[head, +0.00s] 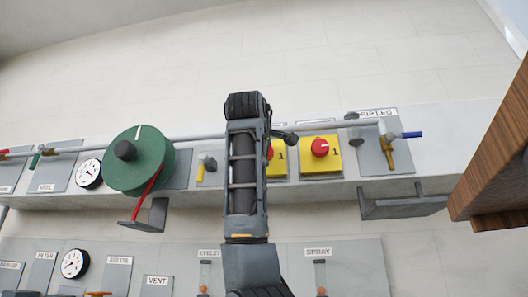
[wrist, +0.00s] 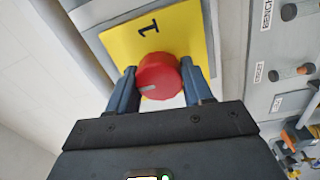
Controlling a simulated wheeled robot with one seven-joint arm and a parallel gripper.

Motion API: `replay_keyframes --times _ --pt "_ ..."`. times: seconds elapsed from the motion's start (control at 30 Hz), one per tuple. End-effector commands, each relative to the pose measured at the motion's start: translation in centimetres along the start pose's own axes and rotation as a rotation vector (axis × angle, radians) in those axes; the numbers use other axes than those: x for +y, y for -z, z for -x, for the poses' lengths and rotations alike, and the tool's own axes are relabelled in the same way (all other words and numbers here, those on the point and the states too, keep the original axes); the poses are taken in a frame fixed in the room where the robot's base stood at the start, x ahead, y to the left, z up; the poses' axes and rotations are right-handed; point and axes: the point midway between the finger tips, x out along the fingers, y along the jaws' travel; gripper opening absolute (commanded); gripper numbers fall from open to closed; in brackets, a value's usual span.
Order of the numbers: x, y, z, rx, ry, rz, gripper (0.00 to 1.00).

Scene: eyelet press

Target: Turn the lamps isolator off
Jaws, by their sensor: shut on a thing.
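Two yellow isolator plates with red knobs stand side by side on the upper panel in the head view. The left knob (head: 270,152) is partly hidden by my arm; the right knob (head: 319,148) is in the clear. I cannot read their labels. In the wrist view my gripper (wrist: 159,76) is shut on a red knob (wrist: 158,78), one finger on each side. The knob's white mark (wrist: 149,88) is at its lower left, and the "1" on the yellow plate (wrist: 178,30) is above it.
A green handwheel (head: 150,170) and a gauge (head: 88,173) are left of my arm. A blue-handled valve (head: 388,145) and a grey bracket (head: 403,205) are to the right. A wooden edge (head: 495,150) stands at the far right. Lower panels hold more controls.

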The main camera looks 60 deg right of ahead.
Motion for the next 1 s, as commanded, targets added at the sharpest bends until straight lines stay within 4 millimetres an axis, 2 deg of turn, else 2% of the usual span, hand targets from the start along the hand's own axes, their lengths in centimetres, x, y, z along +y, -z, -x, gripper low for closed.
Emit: replay_keyframes --times 0.1,0.13,0.4,0.7,1.0 --pt "0.0 0.2 0.1 0.004 -0.001 0.003 0.20" --pt "0.0 0.2 0.1 0.004 -0.001 0.003 0.51" --pt "0.0 0.1 0.0 0.002 0.000 0.001 0.76" --pt "-0.1 0.1 0.5 0.001 -0.001 -0.001 0.76" --pt "-0.2 0.1 5.0 0.003 -0.003 -0.001 0.76"
